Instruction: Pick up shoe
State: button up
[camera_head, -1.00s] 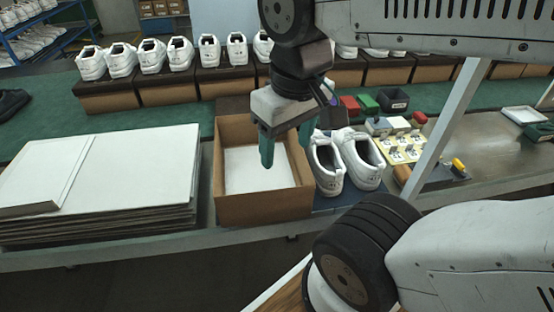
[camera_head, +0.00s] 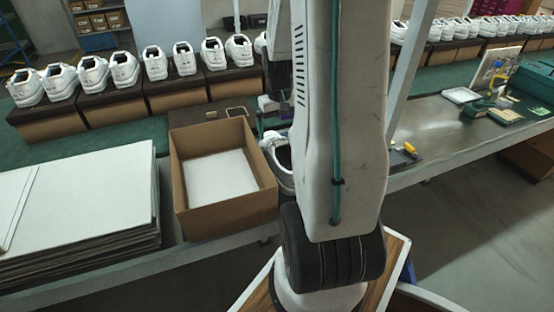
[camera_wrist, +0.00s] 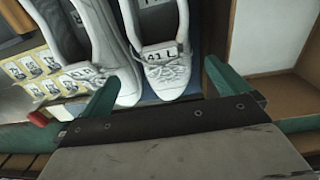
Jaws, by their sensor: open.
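A pair of white lace-up shoes lies side by side in the wrist view. The right one (camera_wrist: 165,75) has a tag reading "41 L" and its toe points toward my gripper. The other shoe (camera_wrist: 88,30) is to its left. My gripper (camera_wrist: 162,70) is open, with one green finger on each side of the tagged shoe's toe. In the head view, part of one white shoe (camera_head: 270,144) shows beside the box. My arm hides the rest of the pair and most of my gripper there.
An open cardboard box (camera_head: 183,208) with a white sheet inside stands left of the shoes. Stacked white boards (camera_head: 100,195) lie further left. White shoes on brown boxes (camera_head: 115,102) line the back. A yellow card panel (camera_wrist: 60,82) lies left in the wrist view.

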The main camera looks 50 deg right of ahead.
aim_at(281, 162)
jog(key=shift+s+a+f, duration=0.15)
jog(key=shift+a+f, duration=0.15)
jog(key=shift+f, duration=0.2)
jog(key=shift+s+a+f, duration=0.15)
jog(key=shift+a+f, duration=0.15)
jog(key=shift+f, duration=0.2)
jog(key=f, duration=0.7)
jog(key=shift+s+d, duration=0.15)
jog(key=shift+s, duration=0.05)
jog(key=shift+r, duration=0.1)
jog(key=c, duration=1.1)
